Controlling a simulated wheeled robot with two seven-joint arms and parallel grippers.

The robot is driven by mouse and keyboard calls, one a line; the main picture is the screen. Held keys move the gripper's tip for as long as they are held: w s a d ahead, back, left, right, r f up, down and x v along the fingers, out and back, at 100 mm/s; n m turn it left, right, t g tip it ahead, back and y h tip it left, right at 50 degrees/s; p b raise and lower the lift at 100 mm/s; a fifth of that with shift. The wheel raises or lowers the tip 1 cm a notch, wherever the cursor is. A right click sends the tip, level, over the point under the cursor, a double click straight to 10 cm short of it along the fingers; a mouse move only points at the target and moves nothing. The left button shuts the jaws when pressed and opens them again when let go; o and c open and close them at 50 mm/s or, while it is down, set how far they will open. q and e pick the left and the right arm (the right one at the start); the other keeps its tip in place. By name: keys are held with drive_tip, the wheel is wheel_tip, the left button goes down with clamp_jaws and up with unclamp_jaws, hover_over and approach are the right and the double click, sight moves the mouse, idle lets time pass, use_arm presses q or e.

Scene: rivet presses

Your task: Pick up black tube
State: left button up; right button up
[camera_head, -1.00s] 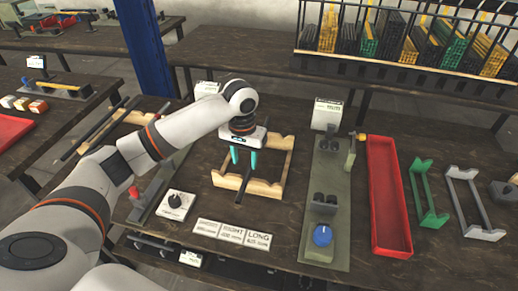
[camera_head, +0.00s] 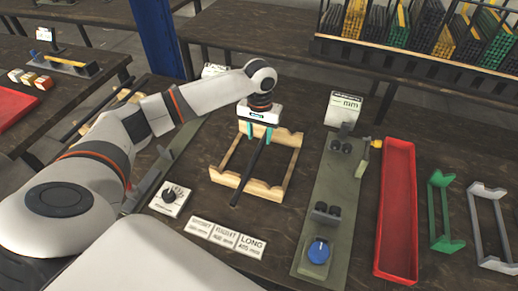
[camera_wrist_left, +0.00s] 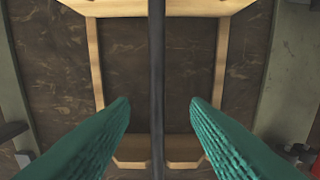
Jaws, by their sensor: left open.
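The black tube (camera_head: 250,171) lies across the wooden cradle (camera_head: 231,181), running from its near rail to its far rail. In the left wrist view the tube (camera_wrist_left: 157,70) runs down the middle of the picture, over the wooden frame (camera_wrist_left: 96,65). My left gripper (camera_head: 258,131) is above the far part of the cradle, with its teal fingers pointing down. In the left wrist view its fingers (camera_wrist_left: 160,112) are wide apart, one on each side of the tube, with clear gaps. My right gripper is not seen.
Three label cards marked short, right and long (camera_head: 225,238) lie in front of the cradle. A green-grey fixture plate with a blue knob (camera_head: 318,251) and a red tray (camera_head: 397,215) stand to the right. A dial box (camera_head: 171,197) sits at the left.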

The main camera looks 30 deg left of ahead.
sight(259, 148)
use_arm(q)
drive_tip(key=f, duration=0.5)
drive_tip(key=shift+a+p, duration=0.2)
drive_tip(key=shift+p, duration=0.1)
drive_tip(key=shift+f, duration=0.35)
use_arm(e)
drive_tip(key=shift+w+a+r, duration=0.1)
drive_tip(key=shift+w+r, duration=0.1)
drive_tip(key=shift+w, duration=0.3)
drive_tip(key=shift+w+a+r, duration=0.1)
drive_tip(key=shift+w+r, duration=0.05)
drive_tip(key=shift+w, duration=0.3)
use_arm(q)
drive_tip(key=shift+c, duration=0.5)
clamp_jaws()
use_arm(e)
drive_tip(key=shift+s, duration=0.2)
